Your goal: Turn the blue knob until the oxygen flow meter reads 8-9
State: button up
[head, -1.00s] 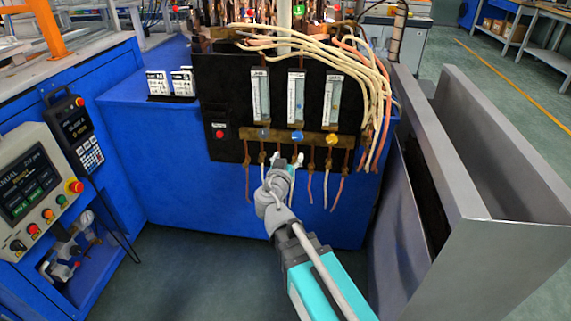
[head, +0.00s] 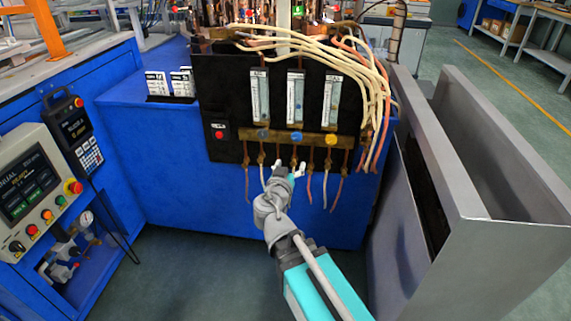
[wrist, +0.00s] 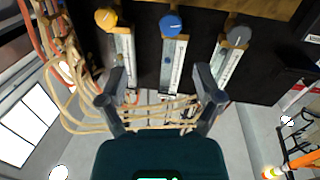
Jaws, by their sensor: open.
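The blue knob (head: 296,137) is the middle one of three on the brass bar of the black panel, below the middle flow meter tube (head: 296,97). The blue knob (wrist: 171,24) shows at the top middle of the wrist view, with its meter tube (wrist: 172,65) below it. The meter's scale is too small to read. My gripper (head: 288,169) is in front of the panel, just below the blue knob. In the wrist view my gripper (wrist: 160,78) has its fingers wide apart and empty, apart from the knob.
A yellow knob (head: 331,140) is to the right of the blue knob and a darker knob (head: 263,134) to its left. Cream and orange hoses (head: 370,75) hang at the panel's right. A grey metal box (head: 470,235) stands at right. A control console (head: 32,188) stands at left.

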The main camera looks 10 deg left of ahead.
jog(key=s+d+f+m+g+h, duration=0.15)
jog(key=d+f+g, duration=0.3)
jog(key=d, duration=0.45)
jog(key=d+f+m+g+h, duration=0.1)
jog(key=d+f+g+h, duration=0.25)
jog(key=d+f, duration=0.4)
jog(key=s+d+f+n+g+y, duration=0.3)
jog(key=s+d+f+g+y, duration=0.3)
jog(key=s+d+g+y, duration=0.1)
jog(key=shift+s+g+y, duration=0.5)
jog(key=shift+s+g, duration=0.7)
jog(key=shift+s, duration=0.5)
jog(key=c, duration=0.3)
jog(key=shift+s, duration=0.2)
jog(key=shift+c, duration=0.4)
